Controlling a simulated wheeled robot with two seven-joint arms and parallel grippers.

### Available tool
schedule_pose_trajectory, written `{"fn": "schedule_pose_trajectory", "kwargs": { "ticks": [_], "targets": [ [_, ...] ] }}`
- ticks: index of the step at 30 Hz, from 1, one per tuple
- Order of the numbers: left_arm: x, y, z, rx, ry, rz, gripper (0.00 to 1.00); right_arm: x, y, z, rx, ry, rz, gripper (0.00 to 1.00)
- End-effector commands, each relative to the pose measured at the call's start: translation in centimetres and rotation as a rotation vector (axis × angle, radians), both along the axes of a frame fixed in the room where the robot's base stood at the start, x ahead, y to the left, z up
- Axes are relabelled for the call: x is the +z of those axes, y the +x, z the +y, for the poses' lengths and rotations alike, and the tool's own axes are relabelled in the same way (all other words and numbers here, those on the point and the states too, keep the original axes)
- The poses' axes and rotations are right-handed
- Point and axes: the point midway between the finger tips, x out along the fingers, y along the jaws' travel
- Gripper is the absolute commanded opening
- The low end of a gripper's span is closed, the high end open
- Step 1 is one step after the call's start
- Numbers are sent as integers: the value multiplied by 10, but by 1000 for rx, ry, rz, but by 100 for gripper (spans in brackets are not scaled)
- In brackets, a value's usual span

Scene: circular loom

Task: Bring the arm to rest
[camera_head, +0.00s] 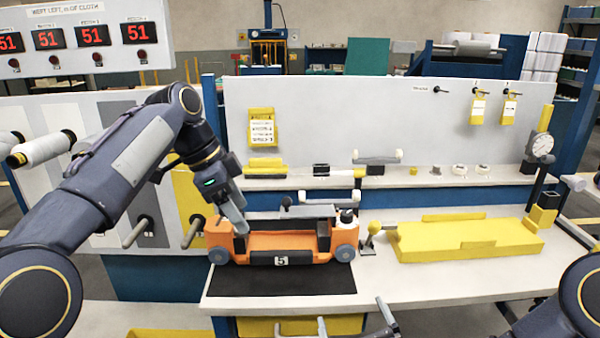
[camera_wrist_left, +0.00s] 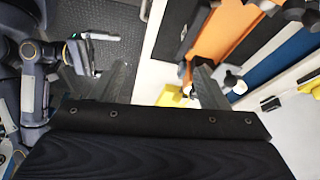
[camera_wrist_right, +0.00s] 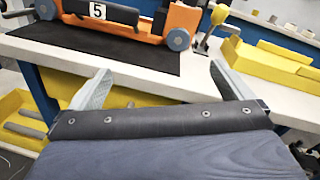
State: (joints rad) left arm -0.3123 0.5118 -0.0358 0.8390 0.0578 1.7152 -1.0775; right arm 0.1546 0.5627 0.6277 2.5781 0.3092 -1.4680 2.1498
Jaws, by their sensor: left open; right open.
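My left arm reaches in from the left of the head view. Its gripper (camera_head: 232,207) points down by the left end of the orange wheeled carriage (camera_head: 285,241); whether it touches is not clear there. In the left wrist view the fingers (camera_wrist_left: 162,85) are wide apart with nothing between them, and the orange carriage (camera_wrist_left: 218,32) lies beyond the right finger. My right gripper (camera_head: 352,324) is low at the front edge of the table. In the right wrist view its fingers (camera_wrist_right: 160,85) are apart and empty, below the carriage (camera_wrist_right: 165,22).
The carriage, labelled 5, stands on a black mat (camera_head: 280,282) on the white table (camera_head: 420,280). A small lever (camera_head: 371,234) and a yellow block fixture (camera_head: 465,240) are to its right. A dial gauge (camera_head: 541,145) stands at the far right. Yellow bins (camera_wrist_right: 25,118) lie below the table.

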Motion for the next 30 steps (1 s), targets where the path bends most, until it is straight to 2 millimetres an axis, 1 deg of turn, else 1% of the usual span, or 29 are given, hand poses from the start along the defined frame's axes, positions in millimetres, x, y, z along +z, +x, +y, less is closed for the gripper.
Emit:
{"fn": "schedule_pose_trajectory", "kwargs": {
  "ticks": [1,5,8,11,14,15,17,18,20,21,23,24,27,30],
  "targets": [
    [4,-5,7,33,-4,5,68,6,1,0,17,-57,-1,100],
    [8,-21,24,132,-20,19,68,12,2,1,82,-242,15,100],
    [11,-37,38,227,-37,30,68,18,1,-1,143,-415,27,100],
    [13,-59,56,351,-60,46,68,26,-2,-6,223,-635,39,100],
    [10,-92,74,510,-92,67,68,37,-12,-17,336,-915,54,100],
    [6,-107,81,581,-108,77,68,42,-18,-23,390,-1033,61,100],
    [-1,-130,89,686,-132,90,68,47,-29,-33,477,-1203,68,100],
    [-7,-146,94,753,-149,100,68,51,-39,-40,539,-1309,71,100],
    [-18,-169,98,857,-175,114,68,57,-55,-51,638,-1460,71,100],
    [-26,-184,100,924,-194,123,68,61,-67,-59,709,-1553,66,100],
    [-40,-207,102,1023,-222,137,68,67,-87,-70,818,-1678,52,100],
    [-49,-221,102,1087,-241,145,68,71,-102,-77,893,-1751,37,100],
    [-74,-251,99,1223,-285,163,68,78,-137,-90,1070,-1890,-18,100],
    [-94,-271,95,1325,-321,178,68,81,-167,-99,1208,-1972,-81,100]
  ]
}}
